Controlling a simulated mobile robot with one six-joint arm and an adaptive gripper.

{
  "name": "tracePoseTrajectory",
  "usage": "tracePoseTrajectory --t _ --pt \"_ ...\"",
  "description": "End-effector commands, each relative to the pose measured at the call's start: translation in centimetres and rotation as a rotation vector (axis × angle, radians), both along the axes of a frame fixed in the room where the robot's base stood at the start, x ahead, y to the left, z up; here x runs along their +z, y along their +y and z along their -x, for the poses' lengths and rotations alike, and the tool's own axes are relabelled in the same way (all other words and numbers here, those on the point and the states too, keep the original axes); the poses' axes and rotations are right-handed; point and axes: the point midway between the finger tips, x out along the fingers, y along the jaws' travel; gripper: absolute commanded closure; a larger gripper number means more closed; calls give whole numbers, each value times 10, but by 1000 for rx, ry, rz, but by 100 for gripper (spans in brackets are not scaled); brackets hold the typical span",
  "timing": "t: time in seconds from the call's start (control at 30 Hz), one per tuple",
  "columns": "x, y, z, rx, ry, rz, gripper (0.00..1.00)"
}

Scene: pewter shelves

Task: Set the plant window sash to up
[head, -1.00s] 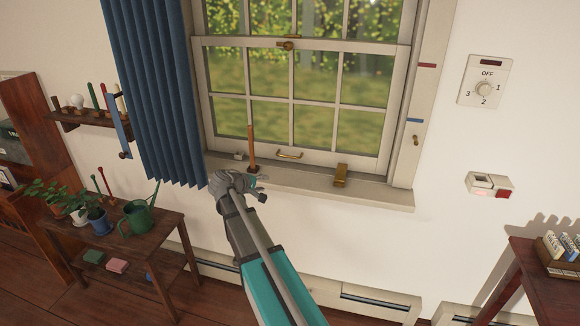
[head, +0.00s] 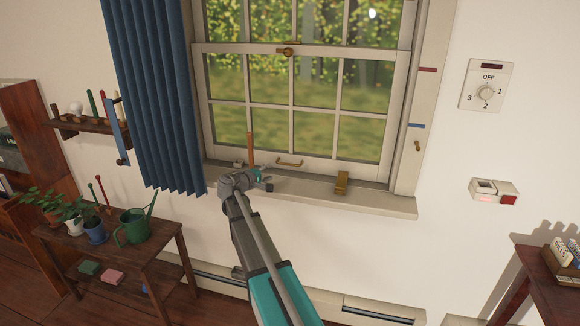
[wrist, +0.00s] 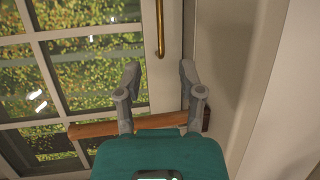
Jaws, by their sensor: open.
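The plant window's lower sash (head: 292,107) is down, its bottom rail close to the sill. A brass pull handle (head: 289,162) is on that rail; it also shows in the wrist view (wrist: 161,28), ahead of the fingertips. My gripper (head: 268,180) is over the sill, left of and below the handle. In the wrist view my gripper (wrist: 160,72) is open, with nothing between its fingertips and apart from the handle. A brass catch (head: 286,52) sits on the sash's top rail.
An upright wooden stick (head: 251,147) stands on the sill (head: 375,200) right beside my gripper; it crosses behind the fingers in the wrist view (wrist: 90,130). A brass block (head: 341,183) is on the sill to the right. A blue curtain (head: 160,100) hangs left.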

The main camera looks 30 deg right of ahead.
Motion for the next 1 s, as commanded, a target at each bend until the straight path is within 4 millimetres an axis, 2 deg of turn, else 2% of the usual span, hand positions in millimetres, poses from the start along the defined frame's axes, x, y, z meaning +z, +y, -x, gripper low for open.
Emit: tracePoseTrajectory --t 0.17,0.8,1.0 --pt "-4 -14 -5 0 -1 0 50" --pt "-21 -101 -33 -1 0 0 50" --pt "-24 -118 -38 0 -1 -1 50"
